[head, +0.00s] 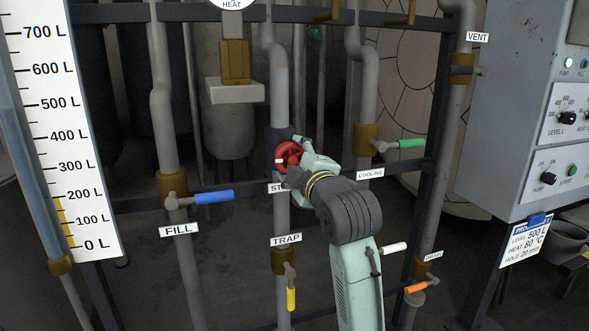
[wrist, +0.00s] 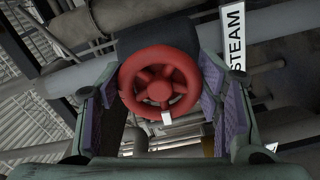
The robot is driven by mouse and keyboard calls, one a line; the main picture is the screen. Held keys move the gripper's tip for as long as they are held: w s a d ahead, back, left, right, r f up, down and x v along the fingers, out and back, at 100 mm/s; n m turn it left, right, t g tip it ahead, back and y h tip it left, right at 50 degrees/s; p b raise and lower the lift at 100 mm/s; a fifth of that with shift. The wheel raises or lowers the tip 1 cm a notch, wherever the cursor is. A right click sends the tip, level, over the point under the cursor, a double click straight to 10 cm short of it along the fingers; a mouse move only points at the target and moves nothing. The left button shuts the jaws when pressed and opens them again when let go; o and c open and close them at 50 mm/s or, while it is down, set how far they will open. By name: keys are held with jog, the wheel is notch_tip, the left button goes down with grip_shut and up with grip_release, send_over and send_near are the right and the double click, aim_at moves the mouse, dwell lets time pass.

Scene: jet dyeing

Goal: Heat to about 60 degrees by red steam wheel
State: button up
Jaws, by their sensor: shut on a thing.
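The red steam wheel (head: 287,157) sits on the middle vertical pipe in the head view, above the TRAP label. My gripper (head: 297,163) is at the wheel, reaching from the lower right, and covers part of it. In the wrist view the red wheel (wrist: 159,82) lies between the two fingers of my gripper (wrist: 160,103), with a small white mark on its lower rim. The fingers are at the wheel's left and right sides, shut on it. The STEAM label (wrist: 235,38) stands at upper right. The temperature dial (head: 232,3) is cut off by the top edge; only "HEAT" reads.
A blue FILL lever (head: 213,197) is at left, a green COOLING lever (head: 411,143) at right. A yellow TRAP lever (head: 291,298), a white lever (head: 394,247) and an orange DRAIN lever (head: 416,288) are lower. A control panel (head: 548,130) stands at right, a litre scale (head: 62,130) at left.

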jog(key=shift+n+b, duration=0.9)
jog(key=shift+n, duration=0.9)
jog(key=shift+r, duration=0.1)
jog(key=o, duration=1.2)
jog(key=shift+c, duration=0.2)
jog(key=v, duration=1.2)
